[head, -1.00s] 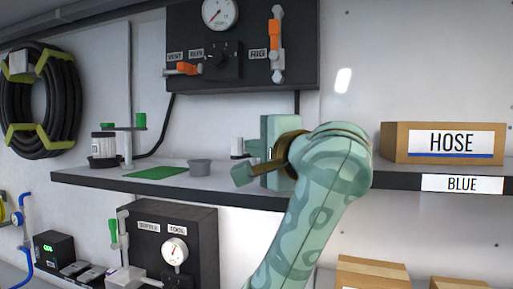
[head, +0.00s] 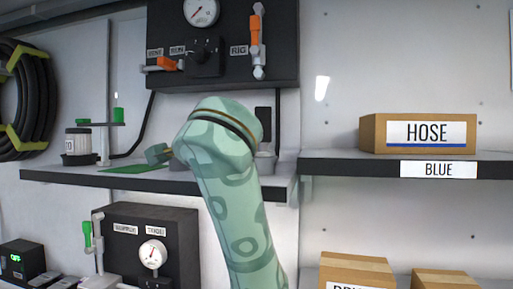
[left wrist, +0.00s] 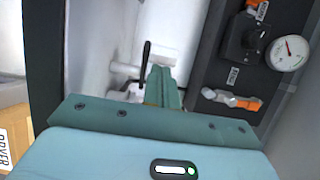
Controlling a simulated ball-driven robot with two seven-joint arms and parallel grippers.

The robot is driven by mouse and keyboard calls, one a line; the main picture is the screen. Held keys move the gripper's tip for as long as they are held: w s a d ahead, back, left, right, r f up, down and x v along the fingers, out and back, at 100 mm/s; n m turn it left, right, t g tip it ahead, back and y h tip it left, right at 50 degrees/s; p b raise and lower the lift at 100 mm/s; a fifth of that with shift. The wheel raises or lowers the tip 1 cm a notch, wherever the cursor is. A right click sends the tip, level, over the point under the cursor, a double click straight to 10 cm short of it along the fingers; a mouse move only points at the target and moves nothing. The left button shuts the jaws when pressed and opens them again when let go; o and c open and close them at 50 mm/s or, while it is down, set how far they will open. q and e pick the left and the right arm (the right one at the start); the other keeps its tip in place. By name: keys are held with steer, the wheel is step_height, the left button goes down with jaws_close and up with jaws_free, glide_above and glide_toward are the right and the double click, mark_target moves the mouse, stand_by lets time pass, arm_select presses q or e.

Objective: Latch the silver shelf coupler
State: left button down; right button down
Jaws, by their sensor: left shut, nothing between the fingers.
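In the left wrist view a pale silver fitting (left wrist: 127,70) with a black lever (left wrist: 146,58) sits just beyond my fingers; it looks like the shelf coupler. My left gripper (left wrist: 163,82) is shut and empty beside the lever; I cannot tell whether they touch. My right gripper is not in view.
A dark panel with a gauge (head: 201,11) and orange-handled valves (head: 255,35) hangs above the shelf. A green-handled stand (head: 104,135) and white jar (head: 78,143) are left. A HOSE box (head: 417,133) sits right.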

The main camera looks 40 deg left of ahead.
arm_select(q)
steer(key=shift+s+a+m+t+h, duration=0.15)
steer(key=shift+a+m+t+h, duration=0.15)
steer(key=shift+a+t+h, duration=0.15)
steer(key=shift+a+b, duration=0.35)
steer(key=shift+b, duration=0.25)
steer(key=shift+a+b, duration=0.95)
steer(key=shift+a, duration=0.2)
steer(key=shift+w+a+b, duration=0.2)
steer(key=shift+a+b, duration=0.2)
steer(key=shift+a, duration=0.2)
